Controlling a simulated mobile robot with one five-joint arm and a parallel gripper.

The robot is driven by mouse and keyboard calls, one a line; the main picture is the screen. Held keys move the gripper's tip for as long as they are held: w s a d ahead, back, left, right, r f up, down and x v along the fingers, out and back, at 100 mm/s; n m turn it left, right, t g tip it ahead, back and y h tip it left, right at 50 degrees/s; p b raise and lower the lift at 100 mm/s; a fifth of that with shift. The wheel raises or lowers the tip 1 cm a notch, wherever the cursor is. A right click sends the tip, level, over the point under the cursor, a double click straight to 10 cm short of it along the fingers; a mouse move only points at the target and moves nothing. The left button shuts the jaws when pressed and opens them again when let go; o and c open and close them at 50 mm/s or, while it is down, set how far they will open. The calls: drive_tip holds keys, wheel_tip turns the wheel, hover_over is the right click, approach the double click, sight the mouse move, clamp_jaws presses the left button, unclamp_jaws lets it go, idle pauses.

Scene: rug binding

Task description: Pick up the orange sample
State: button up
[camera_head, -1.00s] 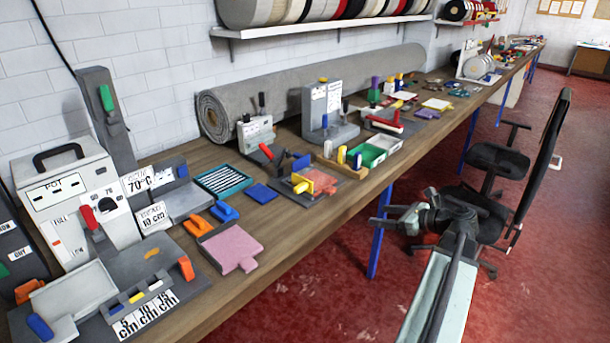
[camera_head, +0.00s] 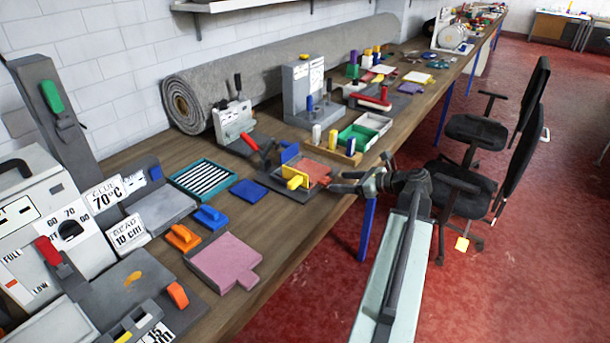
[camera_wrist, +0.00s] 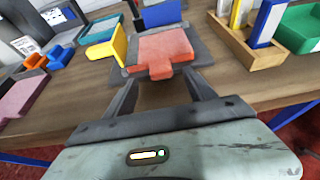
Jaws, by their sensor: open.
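The orange sample, a flat salmon-orange piece with a short tab (camera_wrist: 165,48), lies on a dark grey board (camera_wrist: 197,46) beside an upright yellow plate (camera_wrist: 118,40). In the head view, the orange sample (camera_head: 318,172) sits at the table's front edge, partly behind the yellow plate (camera_head: 294,177). Its tab points toward my gripper (camera_wrist: 162,80). My gripper is open and empty, with its fingers just in front of the sample, one to each side of the tab. In the head view, my gripper (camera_head: 345,182) is at the table edge, right of the sample.
A similar pink sample (camera_head: 226,262) lies nearer on the table. A wooden holder with upright sticks (camera_head: 345,153) and a green tray (camera_head: 358,134) stand to the right of the board. A blue plate (camera_wrist: 160,12) stands behind the sample. Black chairs (camera_head: 470,190) are beyond the arm.

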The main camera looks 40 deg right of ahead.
sight(329, 181)
drive_tip(key=b+x, duration=0.2)
drive_tip(key=x, duration=0.3)
drive_tip(key=shift+r, duration=0.1)
clamp_jaws()
drive_tip(key=r+p, duration=0.4)
drive_tip(key=shift+s+d, duration=0.35)
drive_tip(key=s+d+p, duration=0.1)
drive_tip(key=s+d, duration=0.8)
drive_tip(key=s, duration=0.2)
drive_tip(key=shift+s+d+r, duration=0.25)
drive_tip(key=shift+s+r, duration=0.15)
drive_tip(key=shift+r, duration=0.1)
